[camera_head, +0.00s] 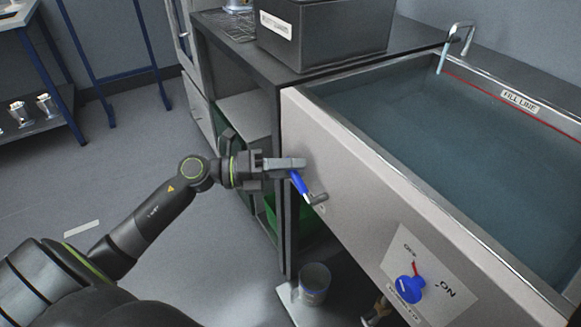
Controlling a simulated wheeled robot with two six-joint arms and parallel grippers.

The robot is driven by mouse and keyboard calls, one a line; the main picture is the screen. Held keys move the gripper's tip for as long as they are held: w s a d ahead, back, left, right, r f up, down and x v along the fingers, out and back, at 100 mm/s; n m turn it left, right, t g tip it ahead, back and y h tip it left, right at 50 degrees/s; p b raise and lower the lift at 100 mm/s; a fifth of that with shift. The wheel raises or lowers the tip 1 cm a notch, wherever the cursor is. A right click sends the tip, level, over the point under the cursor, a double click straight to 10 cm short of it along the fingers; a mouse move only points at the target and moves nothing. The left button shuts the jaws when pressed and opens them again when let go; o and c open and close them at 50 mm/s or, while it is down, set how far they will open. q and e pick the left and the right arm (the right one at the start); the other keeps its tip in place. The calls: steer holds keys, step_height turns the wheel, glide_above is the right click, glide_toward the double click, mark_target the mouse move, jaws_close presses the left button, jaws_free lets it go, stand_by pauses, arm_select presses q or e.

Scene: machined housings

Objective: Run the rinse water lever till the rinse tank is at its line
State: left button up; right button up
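The rinse tank (366,143) is a pale open basin at right, with blue-grey water (455,125) in it. A red line (470,83) with a FILL LINE label (519,101) runs along its far wall. The water's edge appears close to the red line; I cannot tell the exact gap. A light blue stream (442,60) hangs from the metal spout (462,33). The blue lever (300,187) sits on a metal valve on the tank's front face, tilted. My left gripper (299,163) has its fingers together at the lever's upper end, apparently touching it. My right gripper is out of view.
A blue knob (409,289) on an OFF/ON plate is lower on the tank front. A dark labelled box (325,35) stands on the counter behind. A small can (314,284) sits on a low shelf below. Open floor lies left of my arm.

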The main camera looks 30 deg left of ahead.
arm_select(q)
jaws_close()
steer(key=f+n, duration=0.2)
steer(key=n+t+h, duration=0.1)
steer(key=shift+w+a+f+n, duration=0.2)
steer(key=shift+a+f+n, duration=0.1)
steer(key=shift+f, duration=0.1)
steer(key=shift+f+n+t+h, duration=0.3)
steer(key=shift+n+t, duration=0.1)
steer(key=shift+n, duration=0.3)
jaws_free()
steer(key=shift+s, duration=0.1)
